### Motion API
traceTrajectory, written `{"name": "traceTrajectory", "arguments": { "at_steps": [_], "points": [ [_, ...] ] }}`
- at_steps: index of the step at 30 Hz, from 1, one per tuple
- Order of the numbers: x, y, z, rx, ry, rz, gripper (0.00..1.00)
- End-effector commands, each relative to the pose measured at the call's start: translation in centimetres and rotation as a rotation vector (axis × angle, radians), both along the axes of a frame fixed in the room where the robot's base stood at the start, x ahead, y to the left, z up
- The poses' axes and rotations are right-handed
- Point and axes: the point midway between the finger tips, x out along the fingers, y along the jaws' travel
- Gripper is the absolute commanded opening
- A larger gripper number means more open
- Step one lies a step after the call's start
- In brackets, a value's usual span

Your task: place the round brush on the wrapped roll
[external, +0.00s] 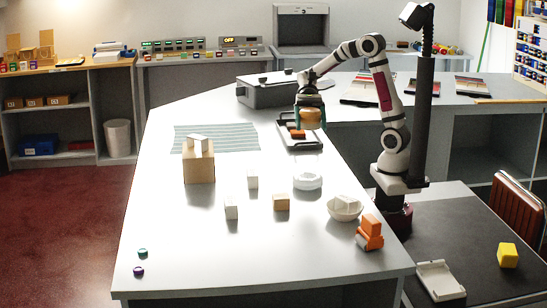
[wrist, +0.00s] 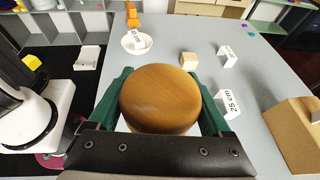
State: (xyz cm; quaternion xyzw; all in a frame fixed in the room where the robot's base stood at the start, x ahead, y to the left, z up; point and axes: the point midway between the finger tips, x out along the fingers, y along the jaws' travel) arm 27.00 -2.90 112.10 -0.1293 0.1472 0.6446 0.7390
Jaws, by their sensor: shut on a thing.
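The round brush (external: 311,115) has a rounded wooden top, and its bristles are not visible. My gripper (external: 311,119) is shut on its sides with green fingers and holds it up over the back part of the counter. In the wrist view the brush (wrist: 160,97) fills the space between the fingers. A squat white round thing (external: 308,179), which looks like the wrapped roll, lies on the counter in front of the gripper and lower, apart from the brush. In the wrist view it is mostly or wholly hidden behind the brush.
A dark-edged tray (external: 304,147) with an orange-brown block lies below my gripper. A grey case (external: 264,94) is behind. The front left counter is mostly clear.

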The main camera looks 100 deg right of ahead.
Motion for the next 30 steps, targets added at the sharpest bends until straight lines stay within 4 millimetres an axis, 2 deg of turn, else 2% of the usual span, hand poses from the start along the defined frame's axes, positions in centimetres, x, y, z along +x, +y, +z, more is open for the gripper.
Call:
{"name": "traceTrajectory", "arguments": {
  "at_steps": [2,9,12,15,21,30],
  "points": [
    [0.1,1.6,-0.6,0.002,0.001,0.033,0.22],
    [1.9,8.6,-5.0,0.004,0.004,0.034,0.22],
    [2.5,10.5,-6.2,0.002,0.003,0.030,0.22],
    [2.7,11.3,-7.1,0.002,0.005,0.026,0.22],
    [2.8,11.3,-10.7,0.001,0.004,0.023,0.22],
    [2.8,11.3,-11.0,0.000,0.003,0.023,0.22]
  ]
}}
